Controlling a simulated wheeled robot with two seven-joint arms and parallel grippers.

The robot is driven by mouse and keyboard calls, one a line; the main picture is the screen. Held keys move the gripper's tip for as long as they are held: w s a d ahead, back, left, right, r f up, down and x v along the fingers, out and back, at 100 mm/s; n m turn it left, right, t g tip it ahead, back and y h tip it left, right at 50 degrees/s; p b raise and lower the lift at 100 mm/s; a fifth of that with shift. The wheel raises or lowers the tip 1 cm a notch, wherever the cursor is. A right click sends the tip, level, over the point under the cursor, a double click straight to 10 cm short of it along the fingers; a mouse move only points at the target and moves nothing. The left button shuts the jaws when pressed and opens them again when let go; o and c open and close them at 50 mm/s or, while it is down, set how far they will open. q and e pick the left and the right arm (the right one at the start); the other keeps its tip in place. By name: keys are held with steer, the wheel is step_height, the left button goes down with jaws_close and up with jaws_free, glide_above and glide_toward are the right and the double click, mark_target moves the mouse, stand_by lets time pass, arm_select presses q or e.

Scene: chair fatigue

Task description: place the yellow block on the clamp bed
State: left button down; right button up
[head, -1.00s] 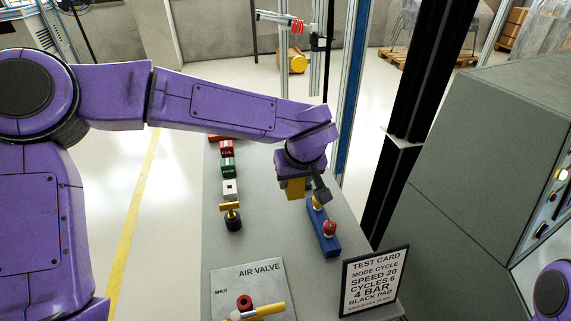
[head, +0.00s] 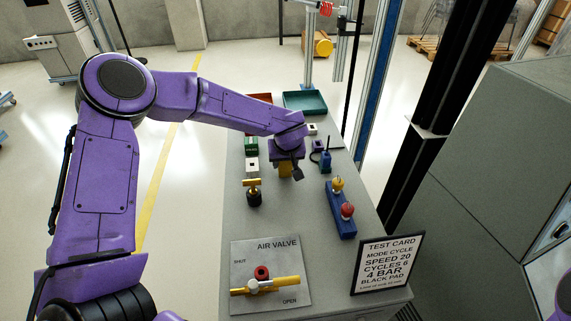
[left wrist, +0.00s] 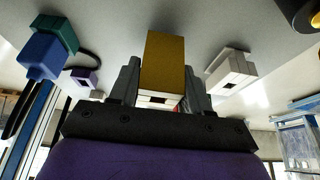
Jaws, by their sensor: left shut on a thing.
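My left gripper (head: 287,166) is shut on the yellow block (head: 284,171) and holds it over the grey table, right of a white block. The left wrist view shows the yellow block (left wrist: 165,62) between the two grey fingers (left wrist: 163,90), with a pale part at its near end. Whether it touches the table is unclear. I cannot tell which thing is the clamp bed, or whether it is in view. My right gripper is out of view.
A blue bar with yellow and red knobs (head: 341,222) lies right of the gripper. A blue device (head: 325,161) stands behind it. Green (head: 251,146) and white (head: 252,165) blocks and a yellow-handled knob (head: 253,196) stand left. The air valve panel (head: 290,252) and test card (head: 387,264) are in front.

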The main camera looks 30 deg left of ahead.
arm_select(q)
steer(key=shift+s+f, duration=0.35)
steer(key=shift+f, duration=0.1)
steer(key=shift+s+a+r, duration=0.1)
steer(key=shift+s+r, duration=0.15)
steer(key=shift+s, duration=0.1)
steer(key=shift+w+f, duration=0.1)
steer(key=shift+f, duration=0.05)
steer(key=c, duration=0.8)
jaws_free()
steer(key=shift+w+f, duration=0.15)
steer(key=shift+f, duration=0.05)
steer(key=o, duration=0.3)
steer(key=shift+r, duration=0.15)
